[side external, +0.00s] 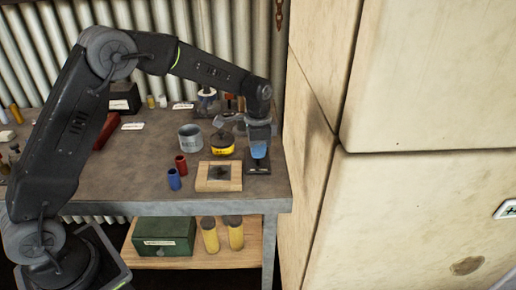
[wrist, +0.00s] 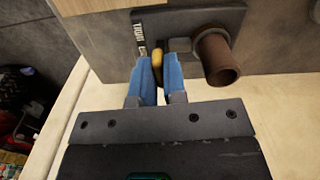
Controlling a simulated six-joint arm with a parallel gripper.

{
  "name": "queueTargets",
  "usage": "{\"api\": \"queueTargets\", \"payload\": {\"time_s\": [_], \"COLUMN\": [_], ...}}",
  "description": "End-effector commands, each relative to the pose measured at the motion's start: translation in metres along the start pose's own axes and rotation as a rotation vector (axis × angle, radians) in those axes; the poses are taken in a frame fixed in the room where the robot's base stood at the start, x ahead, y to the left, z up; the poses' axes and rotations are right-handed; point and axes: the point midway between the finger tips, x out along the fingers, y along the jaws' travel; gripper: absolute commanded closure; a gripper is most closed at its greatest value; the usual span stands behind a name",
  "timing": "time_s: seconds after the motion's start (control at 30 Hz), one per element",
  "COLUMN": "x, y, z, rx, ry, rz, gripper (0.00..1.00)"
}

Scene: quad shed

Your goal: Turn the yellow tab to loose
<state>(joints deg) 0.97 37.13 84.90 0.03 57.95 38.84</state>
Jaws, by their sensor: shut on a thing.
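The yellow tab (wrist: 157,65) shows in the wrist view between my two blue fingertips. My gripper (wrist: 156,78) is shut on it, one finger on each side. The tab sits by a dark plate (wrist: 190,18) with a white-lettered label (wrist: 138,38) at its left, which seems to read "TIGHT". A brown round pipe end (wrist: 217,58) sticks out to the right of the fingers. In the side view my gripper (side external: 259,150) points down over the dark base (side external: 257,168) at the bench's right end. The tab is hidden there.
A wooden framed block (side external: 205,186), a black and yellow tin (side external: 222,150), a grey can (side external: 190,137) and red (side external: 181,165) and blue (side external: 174,180) cylinders stand left of my gripper. A pale cabinet wall (side external: 305,170) rises close on the right.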

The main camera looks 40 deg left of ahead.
Motion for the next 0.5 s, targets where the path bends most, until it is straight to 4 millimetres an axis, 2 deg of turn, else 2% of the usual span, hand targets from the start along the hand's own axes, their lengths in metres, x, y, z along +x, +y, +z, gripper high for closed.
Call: {"api": "queueTargets", "payload": {"time_s": [0.5], "x": [-0.0008], "y": [-0.0001], "z": [-0.0008], "rx": [-0.446], "ry": [0.001], "rz": [0.000], "gripper": [1.00]}}
